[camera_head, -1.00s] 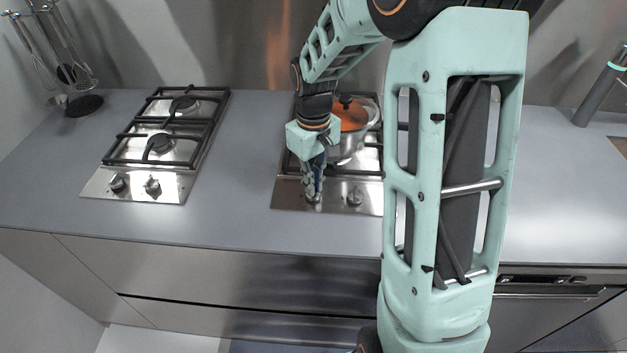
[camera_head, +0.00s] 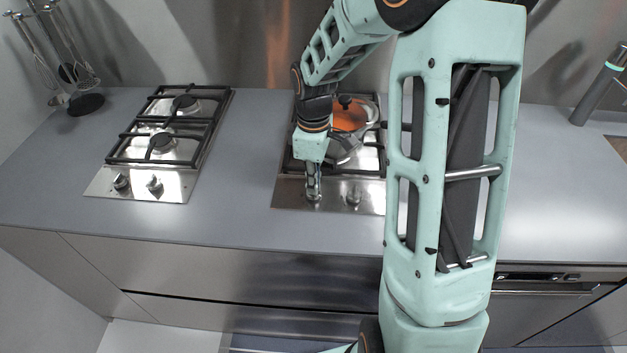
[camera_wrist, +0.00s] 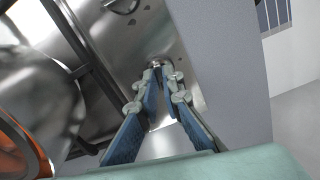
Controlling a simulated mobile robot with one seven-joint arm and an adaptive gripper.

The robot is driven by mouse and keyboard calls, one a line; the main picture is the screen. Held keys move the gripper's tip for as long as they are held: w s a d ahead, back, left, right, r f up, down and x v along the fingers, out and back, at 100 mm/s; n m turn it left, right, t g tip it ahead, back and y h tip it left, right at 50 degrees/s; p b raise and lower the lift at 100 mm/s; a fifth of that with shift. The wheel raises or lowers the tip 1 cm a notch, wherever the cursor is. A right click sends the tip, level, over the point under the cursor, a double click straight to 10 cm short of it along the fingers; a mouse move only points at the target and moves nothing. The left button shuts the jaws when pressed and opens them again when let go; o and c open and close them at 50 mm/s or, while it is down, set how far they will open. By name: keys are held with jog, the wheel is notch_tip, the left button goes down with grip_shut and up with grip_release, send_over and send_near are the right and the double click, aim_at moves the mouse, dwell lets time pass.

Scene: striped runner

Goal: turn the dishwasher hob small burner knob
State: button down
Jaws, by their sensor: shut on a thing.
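The hob with the pot has two metal knobs on its front steel strip. My gripper (camera_head: 313,192) points down at the left knob (camera_head: 313,199), which its fingers mostly hide. In the wrist view, my gripper (camera_wrist: 158,72) has its blue-padded fingers closed together at the tips around that knob (camera_wrist: 156,62), of which only a bit of the top shows. The right knob (camera_head: 354,199) stands free beside it. I cannot tell which burner each knob serves, nor read the knob's angle.
A steel pot with an orange lid (camera_head: 349,114) stands on this hob, close behind my gripper. A second hob (camera_head: 140,184) with two knobs is to the left. The grey counter (camera_head: 240,190) between them is clear. My arm hides the hob's right side.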

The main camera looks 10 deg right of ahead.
dwell(0.4)
jog(key=c, duration=2.1)
grip_release()
jog(key=shift+r, duration=0.1)
notch_tip(320, 180, up, 12)
jog(key=shift+f, duration=0.1)
